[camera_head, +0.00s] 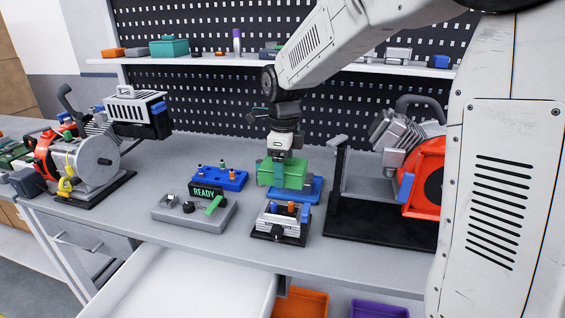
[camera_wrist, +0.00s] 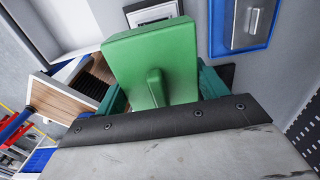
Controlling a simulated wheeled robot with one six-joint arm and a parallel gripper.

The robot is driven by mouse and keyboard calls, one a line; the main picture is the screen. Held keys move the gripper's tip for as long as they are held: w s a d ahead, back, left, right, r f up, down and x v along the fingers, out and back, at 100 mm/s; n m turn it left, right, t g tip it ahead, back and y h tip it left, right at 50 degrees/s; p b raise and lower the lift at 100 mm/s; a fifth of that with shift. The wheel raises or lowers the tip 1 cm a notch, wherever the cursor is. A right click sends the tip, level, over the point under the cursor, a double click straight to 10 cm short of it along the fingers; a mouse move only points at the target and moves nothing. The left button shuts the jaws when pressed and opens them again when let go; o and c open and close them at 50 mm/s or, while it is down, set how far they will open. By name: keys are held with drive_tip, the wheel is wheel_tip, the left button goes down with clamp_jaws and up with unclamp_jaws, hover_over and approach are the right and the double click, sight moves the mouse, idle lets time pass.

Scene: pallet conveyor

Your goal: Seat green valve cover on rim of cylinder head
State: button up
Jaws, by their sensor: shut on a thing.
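The green valve cover (camera_head: 293,172) is held by my gripper (camera_head: 279,172) above the right-middle of the bench. It also shows in the wrist view (camera_wrist: 150,52), a green block with a raised rib, between teal fingers (camera_wrist: 212,82). My gripper is shut on it, pointing down. A grey metal block on a black base (camera_head: 277,228), with orange and blue pieces on top, stands in front of the cover, apart from it. I cannot tell for certain whether this block is the cylinder head. The cover hides part of the blue tray.
A blue tray (camera_head: 313,193) lies below and behind the cover. Left are a grey READY panel (camera_head: 205,215) and a blue peg block (camera_head: 232,180). A red engine (camera_head: 424,178) stands right, another engine (camera_head: 97,158) left. An open white drawer (camera_head: 185,285) juts out in front.

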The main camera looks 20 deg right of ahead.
sight(284, 212)
drive_tip(key=shift+s+f, duration=0.1)
drive_tip(key=shift+f, duration=5.2)
drive_tip(key=o, duration=1.2)
wheel_tip(284, 212, up, 8)
drive_tip(key=shift+f, duration=0.15)
